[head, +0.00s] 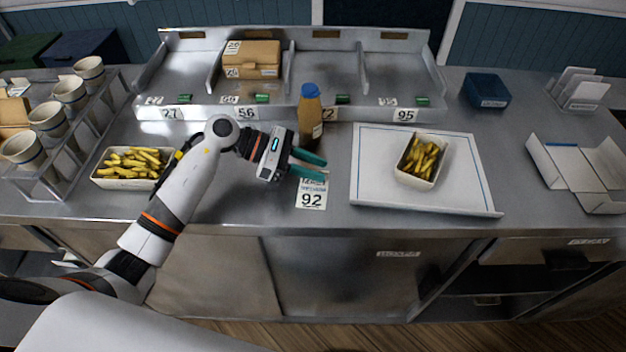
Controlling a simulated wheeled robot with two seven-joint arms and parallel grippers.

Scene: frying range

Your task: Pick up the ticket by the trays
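A white ticket printed 92 (311,198) is on the steel counter just left of the white tray (470,196). My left gripper (326,170) is over the ticket's far end, its two teal fingers pointing right with a gap between them. The lower finger hides part of the ticket's top edge. I cannot tell whether it touches the ticket. The fingers hold nothing that I can see. My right gripper is not in view.
A blue-capped brown bottle (310,115) stands just behind the gripper. A box of fries (421,162) sits on the tray, another box of fries (130,168) is at left. A divided steel rack (180,85) with numbered labels stands behind. Cups in a rack (70,92) are far left.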

